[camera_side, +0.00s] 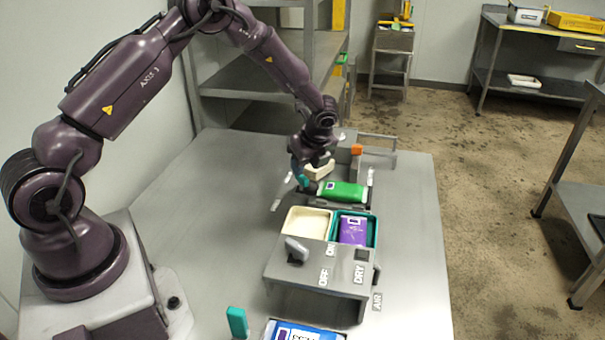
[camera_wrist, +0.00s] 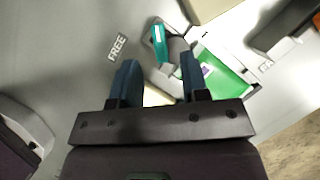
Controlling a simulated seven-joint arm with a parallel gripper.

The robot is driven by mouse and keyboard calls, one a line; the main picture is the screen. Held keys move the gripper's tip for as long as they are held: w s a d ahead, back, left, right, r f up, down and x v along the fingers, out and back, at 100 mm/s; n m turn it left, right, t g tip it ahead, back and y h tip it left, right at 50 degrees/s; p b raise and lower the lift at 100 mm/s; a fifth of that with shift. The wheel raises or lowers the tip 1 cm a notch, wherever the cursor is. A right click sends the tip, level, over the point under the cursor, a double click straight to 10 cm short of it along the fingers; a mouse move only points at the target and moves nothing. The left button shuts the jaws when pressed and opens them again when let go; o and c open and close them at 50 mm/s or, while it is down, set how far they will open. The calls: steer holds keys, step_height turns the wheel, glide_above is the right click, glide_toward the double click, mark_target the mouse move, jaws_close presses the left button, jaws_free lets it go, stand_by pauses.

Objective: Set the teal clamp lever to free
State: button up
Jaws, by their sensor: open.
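The teal clamp lever (camera_wrist: 159,42) shows in the wrist view, on a grey pivot just beyond my fingertips. A FREE label (camera_wrist: 117,47) lies on the grey surface to its left. My gripper (camera_wrist: 159,66) is open, its two dark blue fingers apart, with the lever beyond the gap and not gripped. In the side view my gripper (camera_side: 306,172) is low over the clamp at the far part of the table, and hides much of the lever. A green packet (camera_side: 345,192) lies in the clamp fixture to the right of my gripper.
A grey control box (camera_side: 315,285) with OFF and DRY labels stands nearer the camera, with a cream tray (camera_side: 306,209) and a teal tray (camera_side: 374,233) holding a purple packet (camera_side: 353,230) behind it. Another teal block (camera_side: 237,322) stands at the front. The table's right side is clear.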

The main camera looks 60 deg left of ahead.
mark_target(303, 176)
steer(key=shift+x, duration=2.25)
steer(key=shift+c, duration=0.2)
jaws_close()
